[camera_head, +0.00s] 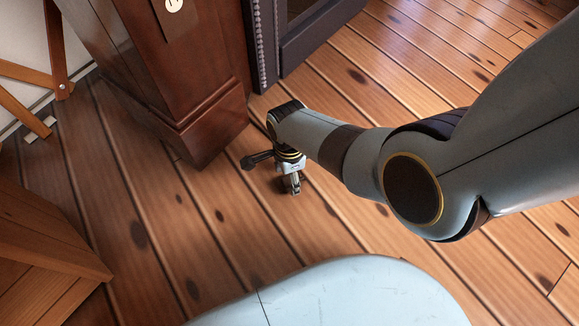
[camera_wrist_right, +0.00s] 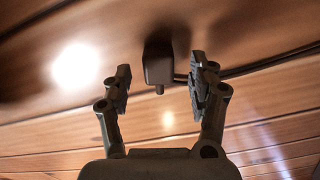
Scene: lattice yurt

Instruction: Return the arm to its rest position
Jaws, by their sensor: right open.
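My right arm comes in from the right in the head view, bent at its elbow. Its gripper (camera_head: 292,184) hangs low over the plank floor, pointing down, near the foot of a dark wooden case. In the right wrist view the two fingers of the gripper (camera_wrist_right: 163,88) stand wide apart, with nothing held between them. A small dark block (camera_wrist_right: 159,62) with a short stub shows beyond the fingertips; I cannot tell what it is. My left gripper is not in view.
The dark wooden case (camera_head: 199,125) stands left of the gripper. Dark furniture with a carved edge (camera_head: 262,45) is behind it. A wooden box (camera_head: 50,255) is at lower left, a crossed wooden frame (camera_head: 30,75) at upper left. The plank floor (camera_head: 150,215) between is clear.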

